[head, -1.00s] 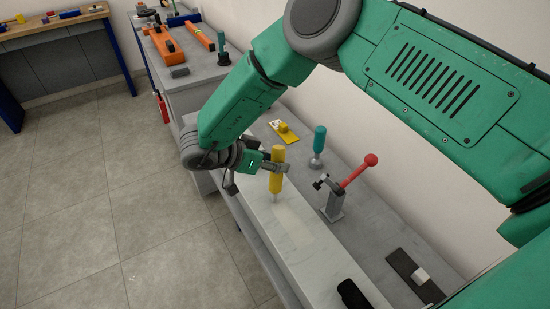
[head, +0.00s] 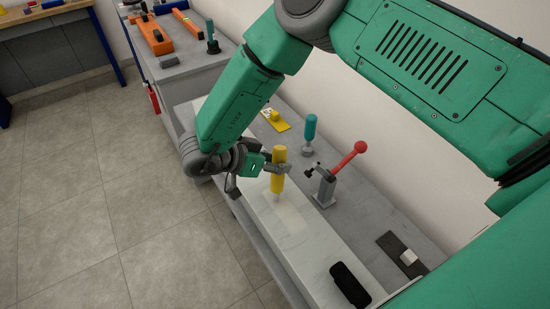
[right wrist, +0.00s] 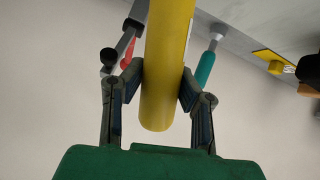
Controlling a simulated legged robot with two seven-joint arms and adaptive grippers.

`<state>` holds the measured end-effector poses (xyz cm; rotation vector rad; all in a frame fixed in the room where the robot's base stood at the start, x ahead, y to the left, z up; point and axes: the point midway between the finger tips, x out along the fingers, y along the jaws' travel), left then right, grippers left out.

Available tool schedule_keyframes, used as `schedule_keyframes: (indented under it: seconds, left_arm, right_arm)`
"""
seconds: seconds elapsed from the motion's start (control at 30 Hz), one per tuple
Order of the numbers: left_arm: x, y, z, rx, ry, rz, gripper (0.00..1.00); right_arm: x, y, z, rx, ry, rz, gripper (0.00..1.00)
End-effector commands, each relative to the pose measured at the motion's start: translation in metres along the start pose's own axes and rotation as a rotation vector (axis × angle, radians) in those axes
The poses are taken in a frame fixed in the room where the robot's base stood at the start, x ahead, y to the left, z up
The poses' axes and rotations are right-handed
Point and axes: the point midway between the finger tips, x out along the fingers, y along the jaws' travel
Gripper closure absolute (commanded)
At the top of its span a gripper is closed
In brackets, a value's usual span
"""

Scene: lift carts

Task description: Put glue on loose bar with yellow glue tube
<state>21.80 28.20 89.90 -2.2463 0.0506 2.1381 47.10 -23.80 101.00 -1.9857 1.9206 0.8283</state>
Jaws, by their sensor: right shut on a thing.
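The yellow glue tube (head: 278,168) is upright with its pale nozzle down over the long pale loose bar (head: 312,252). I cannot tell whether the nozzle touches the bar. My right gripper (head: 280,168) is shut on the tube's upper body from the left side. In the right wrist view the tube (right wrist: 167,65) stands between both fingers (right wrist: 167,92). A faint lighter patch shows on the bar beside the nozzle. My left gripper is out of view.
A clamp with a red-knobbed lever (head: 340,174) and a teal-handled tool (head: 310,133) stand beside the bar. A black object (head: 350,285) lies at the bar's near end. A yellow piece (head: 274,119) and a dark plate (head: 401,253) lie on the grey bench.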

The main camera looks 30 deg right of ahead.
Motion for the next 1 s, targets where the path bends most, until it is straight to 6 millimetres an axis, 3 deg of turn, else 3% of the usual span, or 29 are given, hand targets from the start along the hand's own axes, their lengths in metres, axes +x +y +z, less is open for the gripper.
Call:
schedule_keyframes:
  seconds: [1.0]
  left_arm:
    - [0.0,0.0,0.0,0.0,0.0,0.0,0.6]
  right_arm:
    - [0.004,0.042,0.007,-0.001,-0.001,0.0,1.0]
